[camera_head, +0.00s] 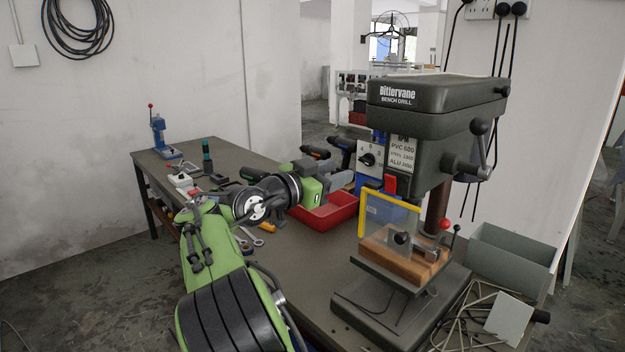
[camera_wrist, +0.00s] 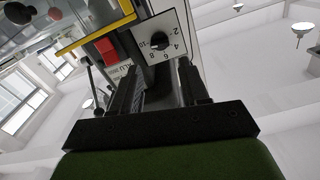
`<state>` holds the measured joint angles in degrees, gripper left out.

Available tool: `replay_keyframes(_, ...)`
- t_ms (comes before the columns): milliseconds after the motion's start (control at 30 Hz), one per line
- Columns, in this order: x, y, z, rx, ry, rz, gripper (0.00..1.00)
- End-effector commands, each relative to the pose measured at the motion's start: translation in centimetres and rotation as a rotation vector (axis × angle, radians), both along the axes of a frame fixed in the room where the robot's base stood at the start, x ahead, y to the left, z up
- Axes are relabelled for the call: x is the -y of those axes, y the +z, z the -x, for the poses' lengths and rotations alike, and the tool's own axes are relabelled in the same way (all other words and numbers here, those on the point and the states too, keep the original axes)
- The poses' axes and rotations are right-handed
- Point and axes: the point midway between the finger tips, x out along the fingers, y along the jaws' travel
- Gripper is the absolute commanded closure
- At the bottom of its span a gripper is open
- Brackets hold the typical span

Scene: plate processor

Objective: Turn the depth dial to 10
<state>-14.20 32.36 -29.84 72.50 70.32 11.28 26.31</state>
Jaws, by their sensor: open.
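The depth dial (camera_head: 367,159) is a black knob on a pale numbered plate at the left side of the bench drill (camera_head: 430,100). In the wrist view the depth dial (camera_wrist: 160,41) shows with marks 2, 4, 6, 8 and 10 around it; I cannot tell exactly which mark the knob points at. My gripper (camera_head: 340,178) is left of and slightly below the dial, with its fingers apart. In the wrist view the open fingers of my gripper (camera_wrist: 157,75) are empty, and the dial lies beyond their tips, apart from them.
A red switch (camera_head: 390,184) and a yellow-framed guard (camera_head: 389,215) are right of and below the dial. A red bin (camera_head: 327,216) sits under my gripper. Power drills (camera_head: 342,147) stand behind. A grey box (camera_head: 510,258) is at the right.

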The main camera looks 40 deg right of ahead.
Motion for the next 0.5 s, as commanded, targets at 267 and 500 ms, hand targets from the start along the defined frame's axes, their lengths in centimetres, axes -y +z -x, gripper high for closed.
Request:
replay_keyframes(267,-6.5,0.1,0.5,0.000,0.003,0.000,0.55)
replay_keyframes(500,-7.5,0.0,0.7,0.001,-0.002,0.000,0.55)
